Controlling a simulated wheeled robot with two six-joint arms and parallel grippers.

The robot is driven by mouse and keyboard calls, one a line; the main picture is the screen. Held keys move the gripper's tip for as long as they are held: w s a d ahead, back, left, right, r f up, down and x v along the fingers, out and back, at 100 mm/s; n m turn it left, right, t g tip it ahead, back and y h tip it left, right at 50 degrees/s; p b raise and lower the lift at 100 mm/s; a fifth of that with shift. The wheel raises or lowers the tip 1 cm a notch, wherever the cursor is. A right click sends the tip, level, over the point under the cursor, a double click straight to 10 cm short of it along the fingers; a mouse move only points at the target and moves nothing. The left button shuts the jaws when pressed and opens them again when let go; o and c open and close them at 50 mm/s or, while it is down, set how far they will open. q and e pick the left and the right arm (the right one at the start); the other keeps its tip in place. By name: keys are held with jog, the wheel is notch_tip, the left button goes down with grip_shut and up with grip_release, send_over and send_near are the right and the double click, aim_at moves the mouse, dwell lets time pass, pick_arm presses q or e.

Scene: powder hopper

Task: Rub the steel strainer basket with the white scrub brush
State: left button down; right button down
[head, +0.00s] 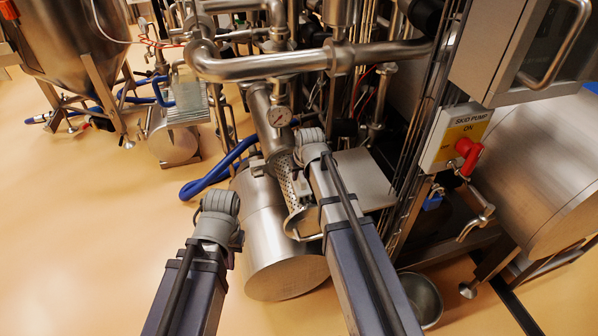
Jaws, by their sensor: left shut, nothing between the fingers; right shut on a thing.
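The steel strainer basket (285,178) is a perforated metal cylinder with a ring-shaped rim, tilted below the pressure gauge and partly hidden behind my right arm. My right gripper (303,172) is at the basket's right side, shut on the white scrub brush (302,189). Only a small pale part of the brush shows, close against the perforated wall; whether it touches cannot be told. My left gripper (220,203) is shut and empty, low to the left of the basket and apart from it; its fingertips are mostly hidden.
A large steel cylinder (275,250) lies below the basket. A flat steel plate (362,180) is right of my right gripper. Pipes (270,66) and a gauge (279,117) stand above. A blue hose (215,175) is at left. A steel bowl (422,298) is at lower right.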

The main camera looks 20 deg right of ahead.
jog(key=shift+s+r, duration=0.1)
jog(key=shift+s, duration=1.1)
jog(key=shift+f, duration=0.2)
jog(key=shift+w+r, duration=0.1)
jog(key=shift+w, duration=1.8)
jog(key=shift+w+a, duration=0.1)
jog(key=shift+w, duration=1.7)
jog(key=shift+w, duration=0.1)
jog(key=shift+w, duration=1.8)
